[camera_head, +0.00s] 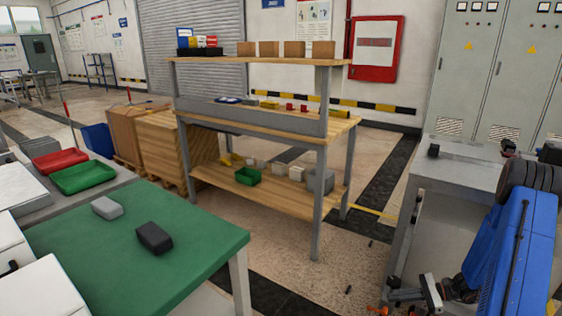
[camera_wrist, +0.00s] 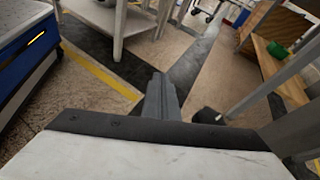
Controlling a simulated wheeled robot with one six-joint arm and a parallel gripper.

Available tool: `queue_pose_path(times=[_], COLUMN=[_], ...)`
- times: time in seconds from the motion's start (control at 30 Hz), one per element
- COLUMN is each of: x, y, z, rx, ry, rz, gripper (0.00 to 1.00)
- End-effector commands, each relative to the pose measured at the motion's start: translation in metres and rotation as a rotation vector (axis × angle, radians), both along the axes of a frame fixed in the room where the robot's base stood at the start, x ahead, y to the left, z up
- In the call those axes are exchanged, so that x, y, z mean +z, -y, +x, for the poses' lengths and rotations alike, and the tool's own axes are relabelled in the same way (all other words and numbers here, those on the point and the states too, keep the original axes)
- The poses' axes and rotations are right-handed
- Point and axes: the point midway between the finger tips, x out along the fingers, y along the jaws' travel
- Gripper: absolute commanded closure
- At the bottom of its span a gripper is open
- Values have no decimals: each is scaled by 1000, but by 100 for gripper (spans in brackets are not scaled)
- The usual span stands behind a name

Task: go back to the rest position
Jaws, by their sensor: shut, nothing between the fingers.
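My gripper (camera_wrist: 162,80) shows in the wrist view as two grey fingers side by side, closed together with no gap and nothing between them. They point out over the floor, where a dark stripe and a yellow line run past. A pale slab with a dark edge fills the bottom of the wrist view; I cannot tell what it is. I cannot make out the gripper clearly in the head view.
A green table (camera_head: 190,240) at front left holds a grey block (camera_head: 107,208) and a black block (camera_head: 154,238). A wooden shelf unit (camera_head: 265,198) stands in the middle. A grey cabinet (camera_head: 455,180) stands at right. Floor between shelf and cabinet is mostly clear.

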Motion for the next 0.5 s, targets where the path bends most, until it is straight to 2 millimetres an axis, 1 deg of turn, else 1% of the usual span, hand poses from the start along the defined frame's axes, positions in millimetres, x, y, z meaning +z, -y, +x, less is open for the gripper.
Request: queue_pose_path(times=[0.03, 0.1, 0.27, 0.5], x=[15, 34, 72, 127], y=[-6, -14, -32, -58], z=[-1, -3, -12, -31], rx=[33, 77, 176, 320], ry=[18, 41, 91, 172], rz=[-26, -60, -140, -262], gripper=[100, 100, 100, 100])
